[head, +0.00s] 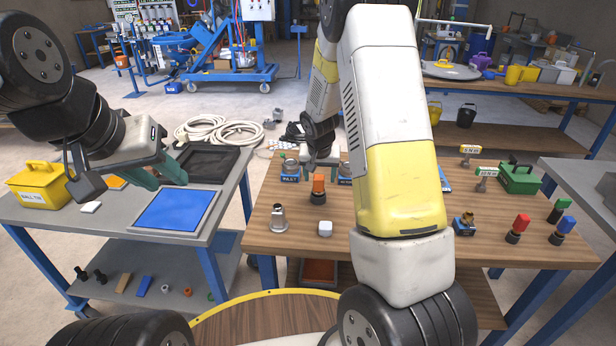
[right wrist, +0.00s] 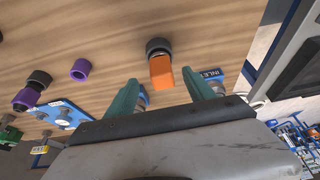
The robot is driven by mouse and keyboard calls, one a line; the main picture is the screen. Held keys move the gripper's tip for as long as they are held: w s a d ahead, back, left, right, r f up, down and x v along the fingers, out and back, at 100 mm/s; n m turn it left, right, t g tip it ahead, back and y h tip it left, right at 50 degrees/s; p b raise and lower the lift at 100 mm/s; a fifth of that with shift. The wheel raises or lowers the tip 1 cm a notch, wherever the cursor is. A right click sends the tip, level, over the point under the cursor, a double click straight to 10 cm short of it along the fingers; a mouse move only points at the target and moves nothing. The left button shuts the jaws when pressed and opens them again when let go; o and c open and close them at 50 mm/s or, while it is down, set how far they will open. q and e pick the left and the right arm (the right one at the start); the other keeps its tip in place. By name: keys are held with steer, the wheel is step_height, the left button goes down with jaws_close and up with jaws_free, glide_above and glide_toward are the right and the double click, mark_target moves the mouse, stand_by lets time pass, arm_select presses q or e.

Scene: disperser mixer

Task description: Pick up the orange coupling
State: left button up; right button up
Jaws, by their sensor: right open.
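The orange coupling (head: 318,184) stands upright on the wooden table with a dark ring at its base. In the right wrist view the orange coupling (right wrist: 162,76) shows ahead of my right gripper (right wrist: 161,80), in the gap between its two green fingertips, with no finger seen touching it. My right gripper is open and empty; in the head view it is behind the coupling, partly hidden by my arm. My left gripper (head: 158,177) is open and empty above the grey table at left, near the blue mat (head: 172,209).
Red and blue couplings (head: 520,225) and a green box (head: 519,180) are at right. A yellow box (head: 38,186) is at left.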

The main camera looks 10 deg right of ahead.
mark_target(319, 188)
steer(key=x, duration=0.4)
steer(key=shift+w+a+f, duration=0.1)
steer(key=shift+w+f, duration=0.15)
steer(key=shift+f, duration=0.1)
jaws_close()
